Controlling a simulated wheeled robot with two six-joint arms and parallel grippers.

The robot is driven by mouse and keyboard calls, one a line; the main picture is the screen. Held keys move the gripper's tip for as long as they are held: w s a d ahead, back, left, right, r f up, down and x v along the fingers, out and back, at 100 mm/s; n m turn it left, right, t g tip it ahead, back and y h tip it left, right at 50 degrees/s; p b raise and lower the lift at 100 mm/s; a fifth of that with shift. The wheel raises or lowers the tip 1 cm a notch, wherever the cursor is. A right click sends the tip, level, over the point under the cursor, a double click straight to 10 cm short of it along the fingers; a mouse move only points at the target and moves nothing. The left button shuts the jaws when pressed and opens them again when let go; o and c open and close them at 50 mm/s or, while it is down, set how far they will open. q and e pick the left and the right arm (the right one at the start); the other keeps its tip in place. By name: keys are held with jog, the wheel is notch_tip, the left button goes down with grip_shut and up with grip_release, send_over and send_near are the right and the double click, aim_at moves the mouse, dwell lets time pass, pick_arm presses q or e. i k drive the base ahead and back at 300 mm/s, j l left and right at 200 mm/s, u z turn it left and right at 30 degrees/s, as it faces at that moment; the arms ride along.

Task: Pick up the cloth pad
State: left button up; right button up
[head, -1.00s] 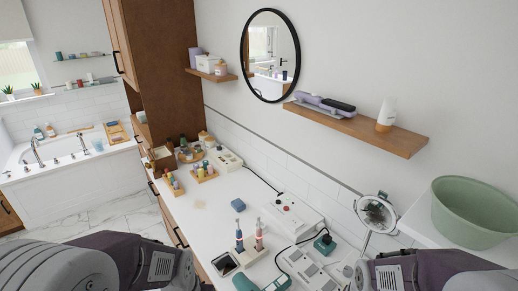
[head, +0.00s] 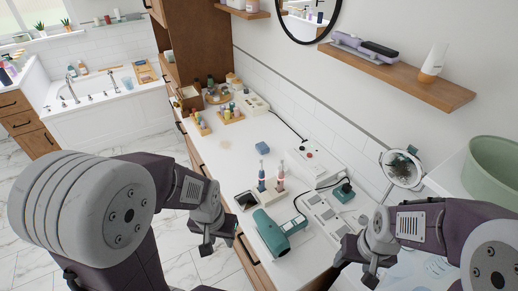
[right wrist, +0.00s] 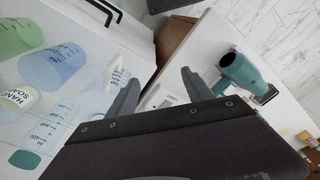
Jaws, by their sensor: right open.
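A small blue pad (head: 262,147), which looks like the cloth pad, lies flat on the white counter in the head view, behind the two upright toothbrushes. My left gripper (head: 218,243) hangs over the counter's front edge, apart from the pad; its jaw gap is not clear. My right gripper (head: 357,272) is above the near right part of the counter, well away from the blue pad. In the right wrist view its fingers (right wrist: 158,92) are apart with nothing between them. A teal rounded thing (right wrist: 25,158) at that view's lower left is unclear.
A teal hair dryer (head: 270,233), toothbrushes (head: 270,178) and a power strip (head: 323,212) crowd the near counter. Bottles and trays (head: 220,105) stand farther back. Clear measuring cups (right wrist: 58,65) are left in the right wrist view. Counter left of the pad is mostly bare.

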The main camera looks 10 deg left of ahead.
aim_at(262, 148)
jog(key=j+z, duration=0.3)
jog(key=j, duration=0.15)
jog(key=k+j+z, duration=0.15)
jog(key=j+z, duration=0.15)
jog(key=j, duration=0.15)
jog(key=k+j+z, duration=0.1)
jog(key=j+z, duration=0.2)
jog(key=j, duration=0.15)
jog(key=i+j+z, duration=0.2)
jog(key=j+z, duration=0.25)
jog(key=i+j+z, duration=0.1)
jog(key=j+z, duration=0.3)
jog(key=j, duration=0.25)
jog(key=j+z, duration=0.45)
jog(key=j, duration=0.15)
jog(key=i, duration=0.05)
